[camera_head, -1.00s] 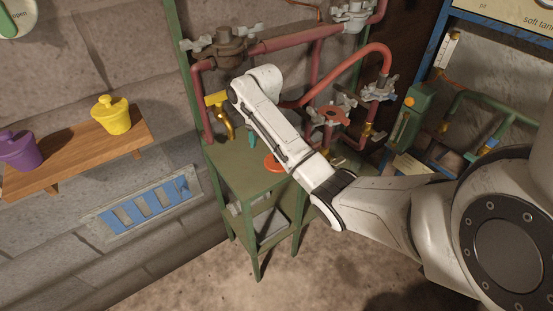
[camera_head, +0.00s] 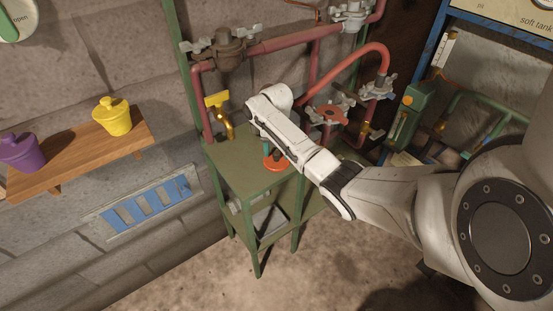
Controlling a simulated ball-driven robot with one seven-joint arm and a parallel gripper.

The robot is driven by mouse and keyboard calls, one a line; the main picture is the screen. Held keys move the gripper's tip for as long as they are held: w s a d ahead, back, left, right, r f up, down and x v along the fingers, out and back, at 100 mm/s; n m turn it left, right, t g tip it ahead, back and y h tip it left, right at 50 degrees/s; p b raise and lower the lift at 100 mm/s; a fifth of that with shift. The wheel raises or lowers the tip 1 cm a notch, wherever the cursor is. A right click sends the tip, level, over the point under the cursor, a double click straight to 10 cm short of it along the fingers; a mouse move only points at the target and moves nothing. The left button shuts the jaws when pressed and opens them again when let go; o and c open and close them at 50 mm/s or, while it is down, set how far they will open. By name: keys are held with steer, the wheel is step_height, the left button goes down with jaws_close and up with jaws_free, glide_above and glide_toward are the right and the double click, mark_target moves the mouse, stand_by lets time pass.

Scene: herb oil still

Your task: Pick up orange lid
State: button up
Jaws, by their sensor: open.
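The orange lid (camera_head: 275,165) lies on the green metal stand (camera_head: 233,163), near its front edge. My arm reaches in from the right, and its wrist bends down over the stand. Of my gripper (camera_head: 267,150), only a small teal part shows below the wrist, right at the lid's far left side in the picture. The jaws are open, and the lid is not held. The arm hides most of the gripper and part of the lid's far side. I cannot tell whether a finger touches the lid.
A brass tap with a yellow handle (camera_head: 218,102) stands behind the stand's left side. Red pipes (camera_head: 290,43) and a red valve wheel (camera_head: 330,113) are close behind my arm. A shelf (camera_head: 75,160) at left holds a yellow pot (camera_head: 112,117) and a purple pot (camera_head: 18,152).

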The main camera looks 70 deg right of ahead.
steer(key=shift+f, duration=0.65)
steer(key=shift+c, duration=0.3)
jaws_close()
